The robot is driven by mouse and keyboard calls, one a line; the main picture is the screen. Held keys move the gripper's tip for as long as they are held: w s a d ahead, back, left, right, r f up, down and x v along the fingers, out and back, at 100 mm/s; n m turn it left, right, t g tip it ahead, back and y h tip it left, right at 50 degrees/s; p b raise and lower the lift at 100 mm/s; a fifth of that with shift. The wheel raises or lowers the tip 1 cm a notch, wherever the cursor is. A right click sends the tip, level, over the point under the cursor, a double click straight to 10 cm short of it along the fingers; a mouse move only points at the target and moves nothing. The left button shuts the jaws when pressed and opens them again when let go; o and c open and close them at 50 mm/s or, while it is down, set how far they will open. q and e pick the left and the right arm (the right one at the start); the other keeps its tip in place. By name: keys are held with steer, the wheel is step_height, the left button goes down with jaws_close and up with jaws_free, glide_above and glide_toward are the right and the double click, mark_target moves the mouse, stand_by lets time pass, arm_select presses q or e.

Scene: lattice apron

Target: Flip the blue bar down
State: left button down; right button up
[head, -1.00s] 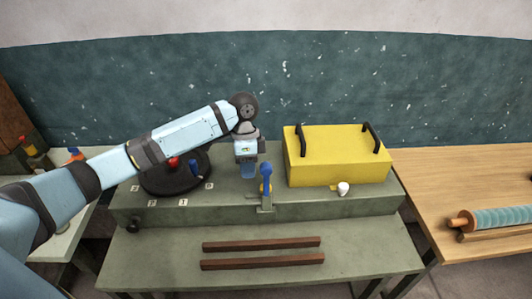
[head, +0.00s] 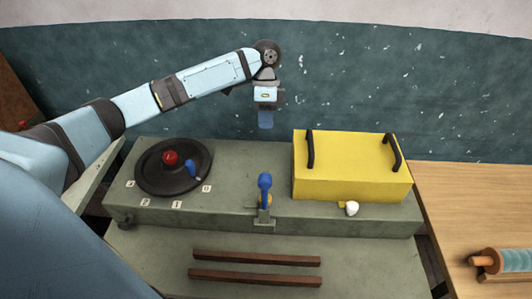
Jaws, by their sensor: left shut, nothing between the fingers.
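The blue bar (head: 265,188) stands upright on a small grey bracket at the front edge of the raised grey-green bench top. A little yellow shows beside it. My left gripper (head: 265,120) is shut and empty, pointing down. In the picture it is above and behind the bar, clear of it, against the dark green wall. My right gripper is not in the head view.
A black round dial (head: 150,178) with a red knob and a blue peg lies to the left, with number tags before it. A yellow box (head: 350,170) with black handles stands right, a white knob (head: 351,209) before it. Two brown rails (head: 256,259) lie on the lower shelf.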

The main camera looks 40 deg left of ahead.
arm_select(q)
steer(key=s+d+f+p, duration=0.2)
steer(key=s+d+f, duration=0.2)
steer(key=f, duration=0.5)
steer(key=shift+s+f, duration=0.15)
steer(key=shift+s, duration=0.9)
steer(key=shift+d, duration=0.1)
